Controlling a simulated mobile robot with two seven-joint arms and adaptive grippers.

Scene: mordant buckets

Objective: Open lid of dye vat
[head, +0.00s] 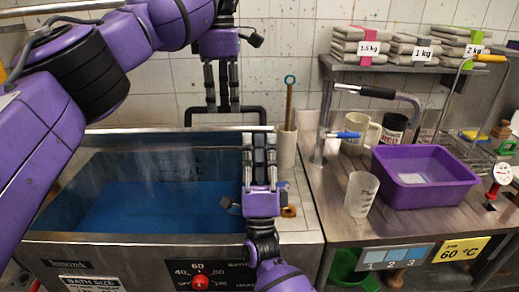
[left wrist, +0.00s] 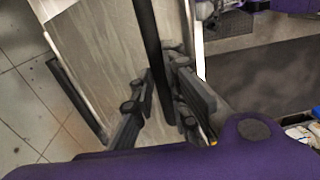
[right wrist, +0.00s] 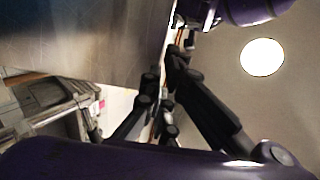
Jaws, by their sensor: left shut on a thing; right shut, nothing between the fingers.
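The steel dye vat (head: 130,243) stands at the left of the head view, its mouth uncovered and blue dye (head: 150,207) showing inside. Its lid (head: 170,129) is raised at the back; its exact tilt is hard to tell. A black bar handle (head: 254,109) stands out behind the lid's top edge. My left gripper (head: 222,107) is shut on this handle; the black bar (left wrist: 153,60) runs between its fingers in the left wrist view. My right gripper (head: 261,133) is shut and empty, fingers up, beside the lid's right end. Whether it touches the lid is unclear.
A beige holder (head: 285,150) with a stick stands right of the vat. The right bench holds a purple basin (head: 425,178), a clear beaker (head: 361,194) and mugs (head: 357,132). A red knob (head: 200,283) sits on the vat front. A tiled wall is close behind.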

